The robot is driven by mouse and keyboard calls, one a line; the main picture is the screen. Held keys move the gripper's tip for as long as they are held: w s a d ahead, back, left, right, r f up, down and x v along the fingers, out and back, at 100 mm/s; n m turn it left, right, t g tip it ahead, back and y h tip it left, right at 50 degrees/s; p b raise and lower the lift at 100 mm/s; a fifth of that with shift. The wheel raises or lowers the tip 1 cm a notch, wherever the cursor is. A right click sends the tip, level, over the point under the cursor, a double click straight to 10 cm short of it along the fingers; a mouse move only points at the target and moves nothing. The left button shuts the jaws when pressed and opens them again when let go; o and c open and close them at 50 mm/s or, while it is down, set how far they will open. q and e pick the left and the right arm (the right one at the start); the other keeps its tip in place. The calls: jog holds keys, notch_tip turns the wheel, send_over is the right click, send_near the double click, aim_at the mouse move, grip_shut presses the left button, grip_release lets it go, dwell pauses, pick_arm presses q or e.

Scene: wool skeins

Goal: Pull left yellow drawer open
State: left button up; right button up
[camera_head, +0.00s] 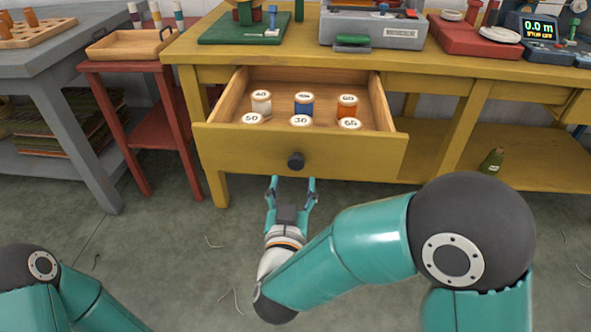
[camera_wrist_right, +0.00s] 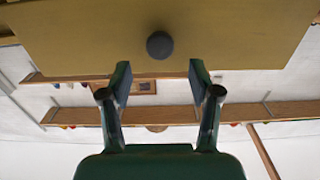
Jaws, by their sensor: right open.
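The yellow drawer (camera_head: 350,150) hangs open from the left part of the yellow table. Several thread spools with numbered white tops stand inside it, among them a blue one (camera_head: 304,106) and an orange one (camera_head: 347,108). Its dark round knob (camera_head: 296,160) is on the front panel and also shows in the right wrist view (camera_wrist_right: 160,45). My right gripper (camera_head: 291,181) is open and empty, just below and in front of the knob, apart from it. In the wrist view the knob lies beyond the fingertips, between their lines. My left gripper is out of view; only part of the left arm shows.
A red stool (camera_head: 130,68) with a wooden tray (camera_head: 131,43) stands left of the yellow table (camera_head: 440,65). A grey bench (camera_head: 40,60) is at the far left. A green bottle (camera_head: 491,161) is on the lower shelf at right. The floor before the drawer is open.

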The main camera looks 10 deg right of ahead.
jog(key=v, duration=0.4)
jog(key=shift+s, duration=0.2)
